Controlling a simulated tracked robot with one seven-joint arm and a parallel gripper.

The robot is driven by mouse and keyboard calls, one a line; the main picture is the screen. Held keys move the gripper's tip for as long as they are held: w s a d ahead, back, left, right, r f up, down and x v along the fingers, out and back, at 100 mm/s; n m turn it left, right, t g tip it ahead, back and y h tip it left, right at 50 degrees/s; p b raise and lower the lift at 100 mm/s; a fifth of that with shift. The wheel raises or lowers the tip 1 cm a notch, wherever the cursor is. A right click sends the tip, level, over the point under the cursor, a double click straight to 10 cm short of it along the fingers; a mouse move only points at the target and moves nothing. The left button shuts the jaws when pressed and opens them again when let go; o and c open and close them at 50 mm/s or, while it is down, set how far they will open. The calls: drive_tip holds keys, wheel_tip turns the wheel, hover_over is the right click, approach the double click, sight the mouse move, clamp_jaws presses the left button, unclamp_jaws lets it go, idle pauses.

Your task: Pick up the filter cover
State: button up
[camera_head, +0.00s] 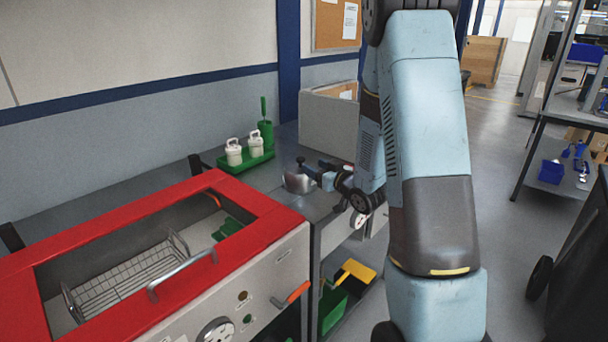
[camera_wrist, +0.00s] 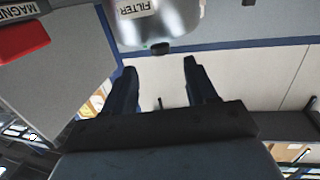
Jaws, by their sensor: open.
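The filter cover (camera_head: 298,183) is a shiny silver metal piece with a black knob on top, standing on the grey bench beyond the red-framed tank. In the wrist view a silver body (camera_wrist: 150,25) with a white FILTER label shows at the top edge, partly cut off. Its dark knob (camera_wrist: 160,48) lies just beyond my fingertips. My gripper (camera_wrist: 158,68) is open, with nothing between its two dark fingers. In the head view my gripper (camera_head: 322,174) is close to the right of the cover, small and partly hidden by my arm.
A red-framed tank (camera_head: 265,225) with a wire basket (camera_head: 130,280) stands at the left. A green tray (camera_head: 250,162) with white containers is behind the cover. A grey box (camera_head: 328,125) stands at the back. A red block (camera_wrist: 22,40) shows in the wrist view.

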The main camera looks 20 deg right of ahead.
sight(304, 161)
drive_tip(key=shift+x, duration=4.35)
clamp_jaws()
